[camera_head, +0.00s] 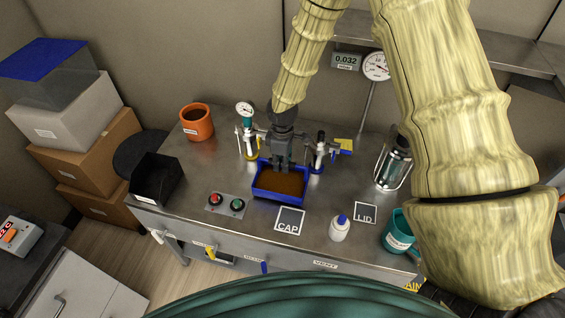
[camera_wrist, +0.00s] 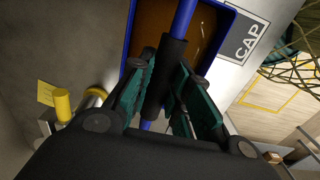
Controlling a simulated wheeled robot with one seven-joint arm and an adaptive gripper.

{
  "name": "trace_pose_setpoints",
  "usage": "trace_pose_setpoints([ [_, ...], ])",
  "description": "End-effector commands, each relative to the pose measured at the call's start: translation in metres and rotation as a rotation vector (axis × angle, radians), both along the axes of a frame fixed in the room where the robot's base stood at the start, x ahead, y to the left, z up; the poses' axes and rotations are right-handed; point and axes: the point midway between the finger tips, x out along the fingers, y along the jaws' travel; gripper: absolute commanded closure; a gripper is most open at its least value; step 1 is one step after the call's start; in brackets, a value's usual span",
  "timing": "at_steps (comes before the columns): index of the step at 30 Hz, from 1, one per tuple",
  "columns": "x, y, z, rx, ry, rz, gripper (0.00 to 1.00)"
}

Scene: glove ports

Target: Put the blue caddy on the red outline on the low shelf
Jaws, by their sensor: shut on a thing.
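The blue caddy (camera_head: 279,182), an open box with a brown inside, is at the middle of the steel bench, behind the CAP square. Whether it rests on the bench or hangs just above it, I cannot tell. My gripper (camera_head: 283,165) comes down over it from behind. In the wrist view my gripper (camera_wrist: 168,100) is shut on the black grip of the caddy's blue handle bar, and the caddy (camera_wrist: 128,45) shows beyond the fingers. The red outline and the low shelf cannot be made out in either view.
On the steel bench (camera_head: 200,185) stand an orange pot (camera_head: 197,122), a black bin (camera_head: 157,179), a button box (camera_head: 227,204), a white bottle (camera_head: 340,229), a teal mug (camera_head: 398,232) and a glass lantern (camera_head: 394,166). Valves flank my gripper. Boxes (camera_head: 92,150) are stacked at left.

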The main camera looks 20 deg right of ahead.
Motion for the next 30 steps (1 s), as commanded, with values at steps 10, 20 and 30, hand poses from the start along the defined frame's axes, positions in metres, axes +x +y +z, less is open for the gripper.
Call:
trace_pose_setpoints([
  [10,0.001,0.0,-0.013,0.0,-0.002,0.0,1.0],
  [20,0.001,0.0,-0.016,0.0,-0.001,0.0,1.0],
  [30,0.0,0.0,-0.016,0.0,0.0,0.0,0.59],
])
